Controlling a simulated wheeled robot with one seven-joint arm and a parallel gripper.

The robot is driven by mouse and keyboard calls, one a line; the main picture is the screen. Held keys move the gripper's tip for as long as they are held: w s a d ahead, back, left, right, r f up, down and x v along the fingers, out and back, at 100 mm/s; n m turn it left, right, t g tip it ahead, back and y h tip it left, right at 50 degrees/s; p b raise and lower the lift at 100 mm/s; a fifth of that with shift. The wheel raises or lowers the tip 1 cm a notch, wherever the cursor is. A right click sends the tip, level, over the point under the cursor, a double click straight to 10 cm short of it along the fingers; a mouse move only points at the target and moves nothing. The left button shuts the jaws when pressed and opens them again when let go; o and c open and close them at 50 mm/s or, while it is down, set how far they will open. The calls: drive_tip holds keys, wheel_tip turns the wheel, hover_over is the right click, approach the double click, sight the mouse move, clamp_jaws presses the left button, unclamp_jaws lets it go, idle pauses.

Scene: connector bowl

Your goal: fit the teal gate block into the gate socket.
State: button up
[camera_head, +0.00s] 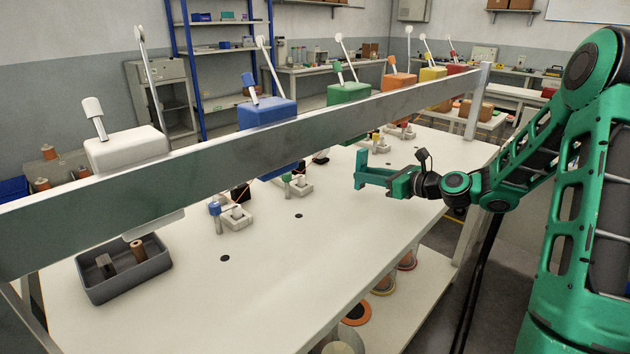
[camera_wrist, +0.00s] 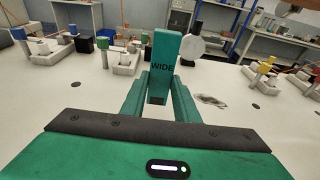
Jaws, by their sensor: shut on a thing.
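My gripper (camera_head: 372,180) is above the right part of the white table in the head view. In the wrist view (camera_wrist: 158,98) its two fingers are shut on the teal gate block (camera_wrist: 164,58), which stands up between them and bears the word WIDE. The block also shows upright at the gripper's tip in the head view (camera_head: 359,169). White fixture blocks (camera_head: 237,217) stand along the table's back edge, and more show in the wrist view (camera_wrist: 116,62). I cannot tell which one is the gate socket.
A metal rail (camera_head: 240,143) crosses above the table and carries coloured boxes with levers, including a blue box (camera_head: 266,112). A grey bin (camera_head: 120,270) holding two small parts sits at the left. The table top (camera_head: 270,270) is clear in front.

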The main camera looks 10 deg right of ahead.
drive_tip(key=shift+w+a, duration=0.35)
drive_tip(key=shift+a, duration=0.35)
hover_over(320, 181)
drive_tip(key=shift+a, duration=0.1)
drive_tip(key=shift+f, duration=1.8)
drive_tip(key=o, duration=1.1)
